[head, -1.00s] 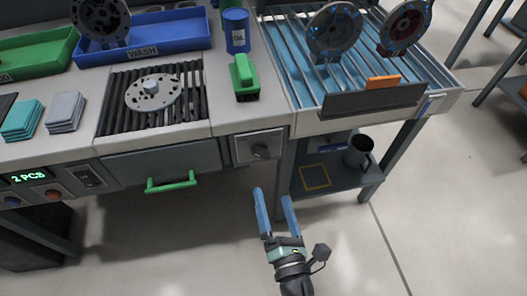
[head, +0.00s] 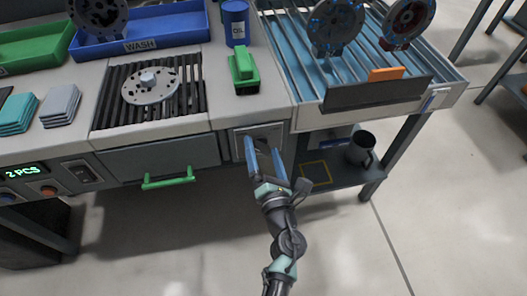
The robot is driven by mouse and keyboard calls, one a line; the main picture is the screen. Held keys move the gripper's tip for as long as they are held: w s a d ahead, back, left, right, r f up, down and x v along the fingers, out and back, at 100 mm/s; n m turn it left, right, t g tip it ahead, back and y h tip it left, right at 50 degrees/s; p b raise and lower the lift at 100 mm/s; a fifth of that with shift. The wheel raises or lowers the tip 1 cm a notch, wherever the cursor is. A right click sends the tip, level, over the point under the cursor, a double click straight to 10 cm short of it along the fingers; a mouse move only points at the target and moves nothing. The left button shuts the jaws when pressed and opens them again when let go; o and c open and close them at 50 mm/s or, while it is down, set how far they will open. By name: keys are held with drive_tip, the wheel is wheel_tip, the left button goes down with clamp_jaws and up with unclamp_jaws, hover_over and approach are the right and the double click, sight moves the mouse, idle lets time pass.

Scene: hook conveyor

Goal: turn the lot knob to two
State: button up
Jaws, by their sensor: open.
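The lot knob (head: 262,146) is a dark knob on a light square plate (head: 240,136) on the bench front, right of the drawer. It is partly hidden behind my fingers, and its pointer setting cannot be read. My gripper (head: 263,150) is open, with its two blue fingers pointing at the plate, one on each side of the knob in the picture. Whether the fingers touch the knob cannot be told. A green display (head: 24,170) at the left reads "2 PCS".
A drawer with a green handle (head: 168,178) is left of the plate. A green brush (head: 243,72) and a blue oil can (head: 236,22) stand above on the bench. A slatted rack (head: 450,88) and a lower shelf with a dark cup (head: 360,148) are at the right.

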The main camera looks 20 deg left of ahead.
drive_tip(key=c, duration=1.4)
drive_tip(key=shift+m+p, duration=0.3)
drive_tip(key=shift+m, duration=0.1)
drive_tip(key=m+p, duration=0.1)
drive_tip(key=m, duration=0.2)
drive_tip(key=shift+p, duration=0.4)
drive_tip(key=m+p, duration=0.2)
drive_tip(key=m, duration=0.3)
drive_tip(key=shift+d+m+p, duration=0.1)
drive_tip(key=shift+m+p, duration=0.2)
drive_tip(key=shift+p, duration=0.05)
drive_tip(key=m+p, duration=0.1)
drive_tip(key=m, duration=0.3)
drive_tip(key=shift+f+p, duration=0.15)
drive_tip(key=shift+p, duration=0.2)
drive_tip(key=shift+f+m+p, duration=0.15)
drive_tip(key=shift+m+p, duration=0.45)
drive_tip(key=shift+m, duration=1.6)
drive_tip(key=o, duration=1.4)
